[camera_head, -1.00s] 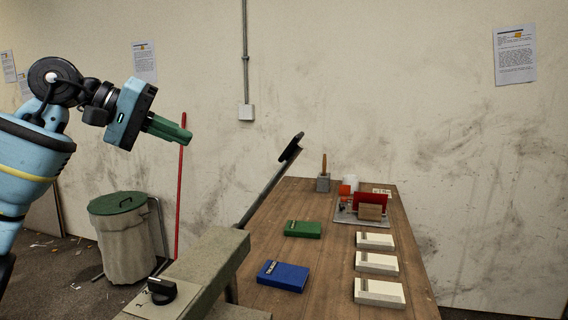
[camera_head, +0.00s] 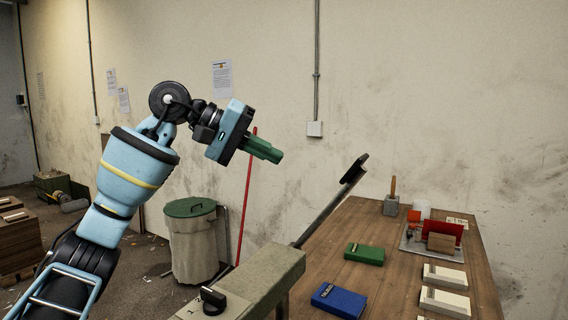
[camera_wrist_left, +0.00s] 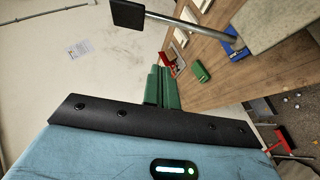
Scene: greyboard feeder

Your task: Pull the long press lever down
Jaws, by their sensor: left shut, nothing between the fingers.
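The long press lever (camera_head: 330,209) is a grey bar with a black pad at its upper end. It rises slanting up to the right from the grey press body (camera_head: 262,277). In the left wrist view the lever (camera_wrist_left: 172,22) crosses the top, with its black pad (camera_wrist_left: 128,14) at the left end. My left gripper (camera_head: 278,156), with green fingers, is shut and empty. In the head view it is left of the lever's pad and about level with it, apart from it. In the left wrist view its fingers (camera_wrist_left: 162,82) point toward the table side, below the lever. My right gripper is not in view.
A wooden table (camera_head: 335,258) stands right of the press with a green box (camera_head: 365,254), a blue box (camera_head: 339,300) and several white boxes. A bin with a green lid (camera_head: 190,208) and a red pole (camera_head: 246,190) stand behind.

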